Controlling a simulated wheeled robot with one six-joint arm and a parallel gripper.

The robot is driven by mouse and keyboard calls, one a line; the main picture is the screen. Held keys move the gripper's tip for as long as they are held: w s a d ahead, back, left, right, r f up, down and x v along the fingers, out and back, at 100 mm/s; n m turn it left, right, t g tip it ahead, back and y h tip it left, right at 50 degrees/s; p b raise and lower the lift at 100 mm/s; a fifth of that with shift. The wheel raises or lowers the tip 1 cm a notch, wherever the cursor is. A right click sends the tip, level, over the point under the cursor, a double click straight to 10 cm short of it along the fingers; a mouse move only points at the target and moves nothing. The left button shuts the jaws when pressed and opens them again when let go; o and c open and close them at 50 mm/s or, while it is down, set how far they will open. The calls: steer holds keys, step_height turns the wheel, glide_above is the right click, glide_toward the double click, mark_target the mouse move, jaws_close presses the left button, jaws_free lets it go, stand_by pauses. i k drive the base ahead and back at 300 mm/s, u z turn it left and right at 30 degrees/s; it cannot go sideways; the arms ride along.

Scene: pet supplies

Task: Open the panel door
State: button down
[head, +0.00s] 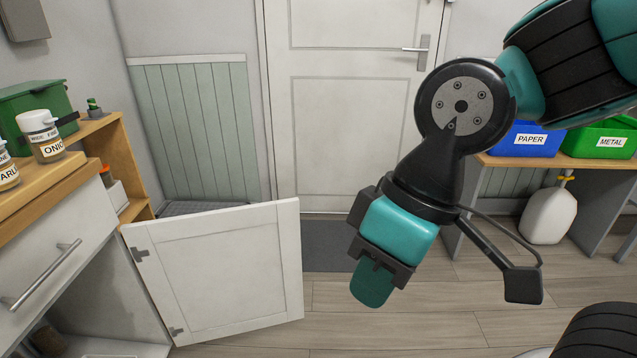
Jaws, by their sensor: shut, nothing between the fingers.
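A white panel door (222,275) on the low cabinet at the left stands swung out from the cabinet, with its dark hinges on its left edge. The cabinet's opening (95,310) shows behind and left of it, with a brown item partly visible inside. No handle shows on the visible face of the panel. My gripper (372,286) is shut and empty, to the right of the panel's free edge and apart from it. A taller white room door (345,130) with a lever handle (420,50) is closed in the back wall.
Above the cabinet door is a drawer with a bar handle (42,278); seasoning jars (42,135) stand on the wooden top. Blue (528,140) and green bins (600,140) sit on a table at right, with a white jug (548,213) below. Floor between is clear.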

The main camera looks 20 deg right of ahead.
mark_target(211, 276)
steer(key=z, duration=0.65)
steer(key=i, duration=1.25)
steer(key=u, duration=0.7)
steer(key=i, duration=0.45)
steer(key=u, duration=0.45)
